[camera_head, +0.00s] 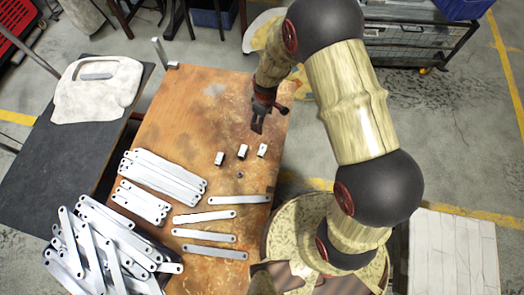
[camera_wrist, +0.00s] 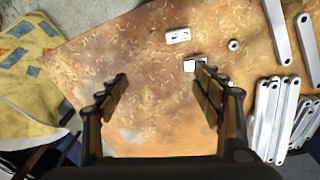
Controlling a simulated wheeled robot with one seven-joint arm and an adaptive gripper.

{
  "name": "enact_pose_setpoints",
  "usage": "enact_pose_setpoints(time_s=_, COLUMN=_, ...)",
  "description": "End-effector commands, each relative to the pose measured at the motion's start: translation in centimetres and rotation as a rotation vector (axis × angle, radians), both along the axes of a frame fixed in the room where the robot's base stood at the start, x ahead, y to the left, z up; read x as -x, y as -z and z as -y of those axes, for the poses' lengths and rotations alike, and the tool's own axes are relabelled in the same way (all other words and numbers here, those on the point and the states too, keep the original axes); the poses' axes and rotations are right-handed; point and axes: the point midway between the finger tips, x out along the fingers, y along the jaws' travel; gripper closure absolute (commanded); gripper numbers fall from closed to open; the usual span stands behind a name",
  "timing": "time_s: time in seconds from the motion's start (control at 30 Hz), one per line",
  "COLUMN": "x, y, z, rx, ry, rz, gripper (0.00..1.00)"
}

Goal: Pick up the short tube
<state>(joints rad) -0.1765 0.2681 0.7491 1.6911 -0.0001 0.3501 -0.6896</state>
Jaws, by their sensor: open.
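A small grey round piece with a dark hole, which looks like the short tube (camera_head: 239,175), stands on the worn orange-brown table (camera_head: 215,100). It also shows near the top right of the wrist view (camera_wrist: 233,45). My gripper (camera_head: 257,127) is open and empty above the table, beyond the tube in the head view. In the wrist view my gripper's two fingers (camera_wrist: 162,76) are spread apart, and the tube lies outside them, beyond the right fingertip.
Small white brackets (camera_head: 220,158) (camera_head: 243,151) (camera_head: 262,150) sit between my gripper and the tube. In the wrist view, one bracket (camera_wrist: 178,36) lies clear and another (camera_wrist: 189,65) is partly behind the right finger. Flat strips (camera_head: 208,216) and stacks (camera_head: 162,176) cover the near table; the far part is bare.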

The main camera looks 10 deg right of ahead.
Motion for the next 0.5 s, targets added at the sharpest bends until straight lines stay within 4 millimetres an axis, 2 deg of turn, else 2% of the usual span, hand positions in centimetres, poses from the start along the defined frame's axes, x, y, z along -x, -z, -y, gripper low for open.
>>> enact_pose_setpoints(time_s=0.03, x=0.7, y=3.0, z=-0.3, rx=0.005, ry=-0.033, rz=-0.023, gripper=0.33)
enact_pose_setpoints(time_s=0.1, x=1.5, y=6.2, z=-0.5, rx=0.012, ry=-0.076, rz=-0.042, gripper=0.33)
enact_pose_setpoints(time_s=0.2, x=2.6, y=9.8, z=-0.8, rx=0.017, ry=-0.125, rz=-0.062, gripper=0.33)
enact_pose_setpoints(time_s=0.3, x=3.4, y=12.1, z=-1.0, rx=0.02, ry=-0.158, rz=-0.073, gripper=0.33)
enact_pose_setpoints(time_s=0.5, x=4.1, y=14.4, z=-1.0, rx=0.022, ry=-0.18, rz=-0.081, gripper=0.33)
